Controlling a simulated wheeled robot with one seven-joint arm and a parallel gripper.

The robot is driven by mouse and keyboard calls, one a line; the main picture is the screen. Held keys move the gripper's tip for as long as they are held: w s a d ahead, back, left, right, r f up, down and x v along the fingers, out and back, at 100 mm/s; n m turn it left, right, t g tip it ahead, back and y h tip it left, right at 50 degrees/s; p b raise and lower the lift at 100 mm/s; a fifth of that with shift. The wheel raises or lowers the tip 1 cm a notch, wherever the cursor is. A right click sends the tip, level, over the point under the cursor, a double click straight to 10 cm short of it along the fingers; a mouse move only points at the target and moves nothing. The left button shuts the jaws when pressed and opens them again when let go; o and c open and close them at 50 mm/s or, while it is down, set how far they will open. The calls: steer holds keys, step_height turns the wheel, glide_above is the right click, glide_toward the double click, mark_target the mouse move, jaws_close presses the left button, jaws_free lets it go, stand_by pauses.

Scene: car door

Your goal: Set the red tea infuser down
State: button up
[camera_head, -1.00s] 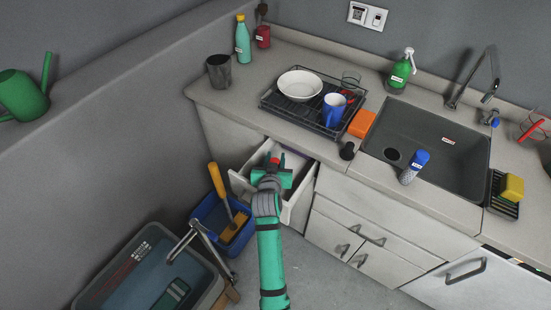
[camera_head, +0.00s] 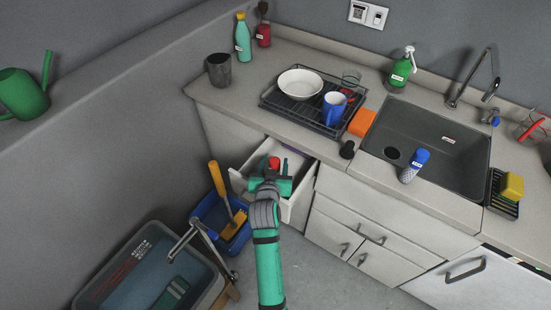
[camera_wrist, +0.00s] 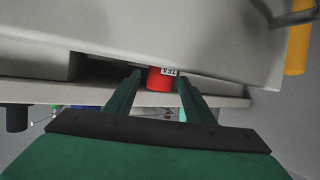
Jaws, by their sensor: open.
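The red tea infuser (camera_head: 274,162) is inside the open drawer (camera_head: 299,206), just beyond my gripper. In the wrist view the infuser (camera_wrist: 159,79) is a short red cylinder with a white "TEA" label. It lies between the two green fingers, with a visible gap on at least the left side. My gripper (camera_head: 275,166) is open over the drawer, and its fingertips also show in the wrist view (camera_wrist: 157,80). The infuser's underside is hidden, so I cannot tell fully what it rests on.
A blue bin (camera_head: 207,213) with a yellow-handled tool stands left of the drawer. A grey tub (camera_head: 88,296) is at the lower left. Above the drawer, the counter holds a dish rack (camera_head: 283,110) with a white bowl and blue mug.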

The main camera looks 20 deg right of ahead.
steer(key=v, duration=0.6)
steer(key=shift+s+a+r, duration=0.1)
steer(key=shift+s+r, duration=0.05)
steer(key=shift+s, duration=0.2)
steer(key=shift+s+a+r, duration=0.1)
steer(key=shift+s+a, duration=0.1)
steer(key=shift+s, duration=0.1)
